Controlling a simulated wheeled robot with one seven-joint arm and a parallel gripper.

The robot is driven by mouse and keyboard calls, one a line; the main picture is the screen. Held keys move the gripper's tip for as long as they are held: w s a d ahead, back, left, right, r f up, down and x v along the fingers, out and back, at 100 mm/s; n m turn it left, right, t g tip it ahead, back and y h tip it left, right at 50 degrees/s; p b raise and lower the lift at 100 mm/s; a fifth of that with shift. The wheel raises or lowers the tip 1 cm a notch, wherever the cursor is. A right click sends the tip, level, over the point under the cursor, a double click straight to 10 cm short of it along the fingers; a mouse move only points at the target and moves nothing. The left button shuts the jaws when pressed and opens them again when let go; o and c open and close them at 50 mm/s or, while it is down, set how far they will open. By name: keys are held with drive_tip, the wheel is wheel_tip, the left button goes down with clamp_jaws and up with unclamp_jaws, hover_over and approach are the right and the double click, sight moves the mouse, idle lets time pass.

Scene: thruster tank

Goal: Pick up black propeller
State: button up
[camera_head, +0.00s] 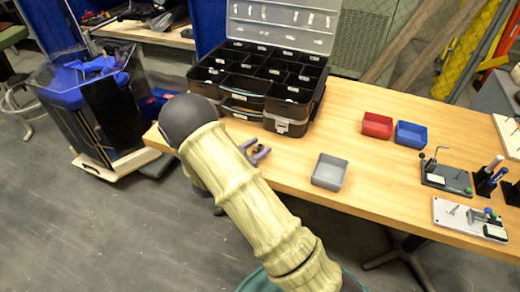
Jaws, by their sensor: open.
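I cannot make out a black propeller in the head view; it may be hidden or too small to tell. My gripper (256,151) seems to be the small purple-grey two-pronged part showing past my arm, over the left part of the wooden table (345,112). Its two fingers stand apart with nothing visible between them. My arm hides the rest of it and part of the table's left front. The black organizer box (268,84) stands open just behind the gripper, its clear lid raised and small white labels in its compartments.
A grey bin (329,173) stands right of the gripper. A red bin (377,125) and blue bin (410,135) stand farther back. A black fixture (446,178), pen holder (487,183) and pale plate (469,218) crowd the right. A clear-walled tank (97,100) stands left on the floor.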

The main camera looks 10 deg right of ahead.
clamp_jaws()
drive_tip(key=shift+r, duration=0.1)
wheel_tip(320, 180, up, 10)
drive_tip(key=p, duration=0.1)
idle(0.6)
idle(0.4)
